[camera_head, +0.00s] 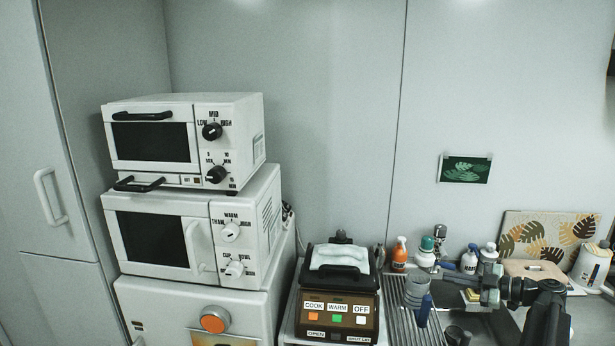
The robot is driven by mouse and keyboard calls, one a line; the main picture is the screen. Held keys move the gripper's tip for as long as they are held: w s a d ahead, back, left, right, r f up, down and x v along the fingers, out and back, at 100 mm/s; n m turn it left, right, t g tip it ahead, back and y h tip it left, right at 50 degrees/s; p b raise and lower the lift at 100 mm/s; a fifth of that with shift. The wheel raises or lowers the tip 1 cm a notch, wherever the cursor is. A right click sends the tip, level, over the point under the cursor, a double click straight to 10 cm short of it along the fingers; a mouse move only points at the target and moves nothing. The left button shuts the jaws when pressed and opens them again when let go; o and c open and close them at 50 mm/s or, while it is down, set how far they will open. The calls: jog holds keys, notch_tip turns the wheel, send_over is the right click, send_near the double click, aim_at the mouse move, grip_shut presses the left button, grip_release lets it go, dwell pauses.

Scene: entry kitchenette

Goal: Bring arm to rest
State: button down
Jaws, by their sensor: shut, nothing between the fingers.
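My arm reaches in from the lower right, its dark links low in the picture. My gripper (472,283) is at the arm's left end, in front of the counter things. It is small here and its fingertips are hard to make out against the clutter. It is shut and holds nothing that I can see. A yellow sponge-like thing (472,295) shows just below it; I cannot tell how far apart they are.
Two white ovens (152,142) are stacked at left beside a tall cabinet (25,150). A brown cooker (338,300) stands centre. A metal rack (398,312) holds cups. Several bottles (400,254), a leaf-patterned board (545,235) and a white kettle (590,268) crowd the right counter.

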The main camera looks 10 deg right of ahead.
jog(key=w+a+f+n+g, duration=0.1)
jog(key=w+a+f+g, duration=0.15)
jog(key=a, duration=0.85)
jog(key=w+a+f+n+g, duration=0.1)
jog(key=a+f+g, duration=0.2)
jog(key=a, duration=0.8)
jog(key=w+a+f+n+g, duration=0.1)
jog(key=a+f+g, duration=0.2)
jog(key=a, duration=0.9)
jog(key=s+a+f+m+g+h, duration=0.1)
jog(key=s+a+f+h, duration=0.15)
jog(key=a, duration=0.25)
jog(key=s+a+f+m+g+h, duration=0.1)
jog(key=s+a+f+m+g, duration=0.15)
jog(key=a, duration=0.35)
jog(key=s+f+m+h, duration=0.3)
jog(key=s+f+m, duration=0.1)
jog(key=s, duration=0.1)
jog(key=d+f+m+h, duration=0.1)
jog(key=d+m+h, duration=0.3)
jog(key=d+m, duration=0.3)
jog(key=m, duration=0.4)
jog(key=shift+s+d+f+t, duration=0.15)
jog(key=shift+s+f+t, duration=0.1)
jog(key=shift+s+t, duration=0.1)
